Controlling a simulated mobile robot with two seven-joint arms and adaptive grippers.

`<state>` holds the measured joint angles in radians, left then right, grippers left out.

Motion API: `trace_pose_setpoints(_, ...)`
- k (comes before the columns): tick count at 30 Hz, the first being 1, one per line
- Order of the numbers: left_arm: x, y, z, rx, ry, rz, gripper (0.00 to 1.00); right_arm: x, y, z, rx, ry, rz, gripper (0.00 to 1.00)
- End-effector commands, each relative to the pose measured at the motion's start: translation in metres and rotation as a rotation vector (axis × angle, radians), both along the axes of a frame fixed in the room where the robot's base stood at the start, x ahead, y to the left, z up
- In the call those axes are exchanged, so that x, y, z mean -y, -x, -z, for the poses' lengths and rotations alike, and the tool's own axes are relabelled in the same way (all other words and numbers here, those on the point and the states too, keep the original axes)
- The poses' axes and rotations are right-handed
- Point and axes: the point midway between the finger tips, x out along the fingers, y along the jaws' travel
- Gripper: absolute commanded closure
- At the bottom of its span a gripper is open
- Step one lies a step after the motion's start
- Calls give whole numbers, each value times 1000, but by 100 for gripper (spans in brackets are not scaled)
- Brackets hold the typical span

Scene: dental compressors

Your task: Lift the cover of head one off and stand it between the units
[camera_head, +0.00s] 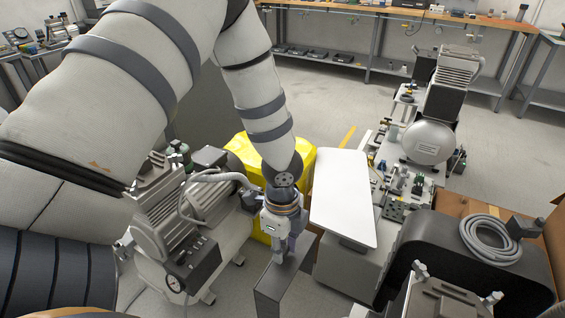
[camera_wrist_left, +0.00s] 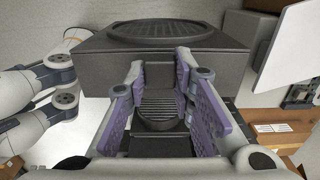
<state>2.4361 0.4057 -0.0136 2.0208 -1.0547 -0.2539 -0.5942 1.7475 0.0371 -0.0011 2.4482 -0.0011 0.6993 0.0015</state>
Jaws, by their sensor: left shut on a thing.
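My left gripper (camera_head: 288,247) is shut on the dark grey, box-like cover (camera_head: 277,285) and points downward. In the left wrist view, the purple-padded fingers (camera_wrist_left: 172,110) close from both sides on a narrow part of the cover (camera_wrist_left: 110,70), which has a round ribbed grille on its far face. The cover hangs below the gripper, over the space between the grey motor unit (camera_head: 165,235) at left and the black-housed unit (camera_head: 430,235) at right. I cannot tell whether its lower edge touches anything. My right gripper is not in view.
A white panel (camera_head: 343,195) stands close to the gripper's right, above a grey cabinet. A yellow bin (camera_head: 238,152) is behind the arm. A coiled grey hose (camera_head: 490,240) lies on the black housing. A compressor with a round tank (camera_head: 428,140) stands farther back; open floor lies behind.

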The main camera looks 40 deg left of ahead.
Motion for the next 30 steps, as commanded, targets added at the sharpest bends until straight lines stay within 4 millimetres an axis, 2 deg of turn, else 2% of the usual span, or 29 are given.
trace_pose_setpoints(1, 0, -2, -10, 11, 2, -1, 100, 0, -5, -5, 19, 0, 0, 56)
trace_pose_setpoints(18, 0, -2, -69, 12, 2, 0, 100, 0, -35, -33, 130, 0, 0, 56)
trace_pose_setpoints(25, 1, 0, -84, 1, 1, 1, 100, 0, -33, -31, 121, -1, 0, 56)
trace_pose_setpoints(30, 1, 0, -86, -1, 1, 1, 100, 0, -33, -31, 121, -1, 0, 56)
